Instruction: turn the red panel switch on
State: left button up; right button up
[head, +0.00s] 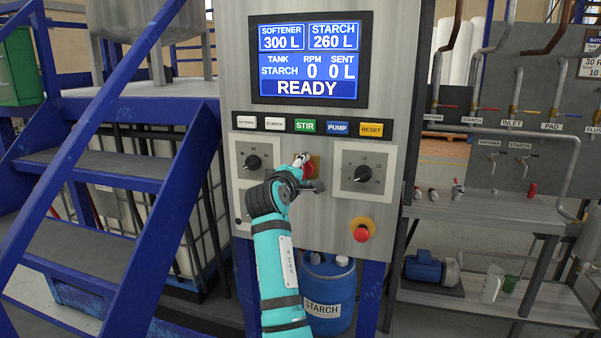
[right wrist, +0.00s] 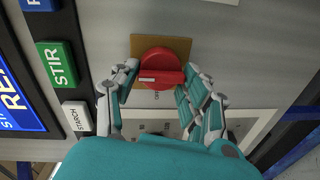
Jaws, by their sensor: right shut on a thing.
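The red panel switch (right wrist: 160,62) is a round red knob with a raised bar, on a yellow-brown plate (right wrist: 181,46). In the head view the switch (head: 310,168) sits between two dial plates and is partly hidden by my right gripper (head: 303,166). My right gripper (right wrist: 160,76) is shut on the switch, with fingers at both ends of its bar. My left gripper is not in view.
The blue screen (head: 308,58) reads READY. Below it is a row of labelled buttons, among them STIR (head: 305,125) and PUMP (head: 338,127). Dial plates (head: 362,170) flank the switch. A red mushroom button (head: 361,234) is lower right. Blue stairs (head: 110,170) stand left.

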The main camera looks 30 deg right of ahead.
jog(key=shift+r, duration=0.25)
jog(key=o, duration=1.1)
jog(key=shift+f, duration=0.15)
jog(key=v, duration=1.2)
jog(key=shift+w+f, duration=0.1)
